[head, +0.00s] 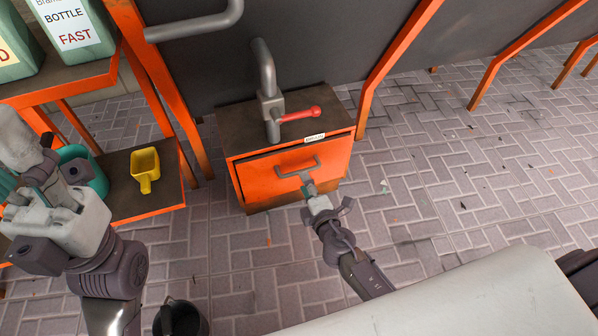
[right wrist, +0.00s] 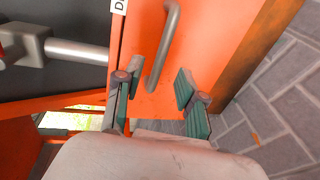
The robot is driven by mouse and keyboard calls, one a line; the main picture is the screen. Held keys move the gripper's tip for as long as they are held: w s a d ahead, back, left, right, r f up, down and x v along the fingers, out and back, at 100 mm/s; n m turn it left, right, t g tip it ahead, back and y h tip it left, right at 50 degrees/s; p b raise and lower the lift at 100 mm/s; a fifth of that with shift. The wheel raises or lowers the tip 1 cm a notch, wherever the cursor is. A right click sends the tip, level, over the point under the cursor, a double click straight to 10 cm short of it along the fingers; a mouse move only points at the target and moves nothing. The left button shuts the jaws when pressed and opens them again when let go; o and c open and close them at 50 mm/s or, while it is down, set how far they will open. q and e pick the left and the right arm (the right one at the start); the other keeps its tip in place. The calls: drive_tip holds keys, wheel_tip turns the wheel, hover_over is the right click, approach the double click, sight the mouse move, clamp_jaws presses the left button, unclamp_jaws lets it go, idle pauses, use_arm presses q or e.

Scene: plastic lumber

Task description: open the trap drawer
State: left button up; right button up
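The trap drawer has an orange front (head: 262,183) below a dark-topped cabinet, with a dark gap along its top edge. Its grey bar handle (head: 297,167) also shows in the right wrist view (right wrist: 165,45). My right gripper (head: 308,187) is just in front of the handle. In the right wrist view its green-padded fingers (right wrist: 155,92) are apart, with the handle's lower end between the tips. I cannot tell whether they touch it. My left gripper (head: 22,190) is at the left edge, partly cut off, away from the drawer; its opening is unclear.
A grey pipe with a red-handled valve (head: 300,115) stands on the cabinet top (head: 235,125). An orange shelf (head: 150,205) with a yellow scoop (head: 146,168) stands at left. A dark bucket (head: 181,318) is at the bottom. Brick floor (head: 440,190) is clear at right.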

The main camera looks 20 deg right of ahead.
sight(300, 171)
drive_tip(key=b+x, duration=0.1)
drive_tip(key=x, duration=0.5)
drive_tip(key=shift+c, duration=0.2)
clamp_jaws()
drive_tip(key=shift+f, duration=0.1)
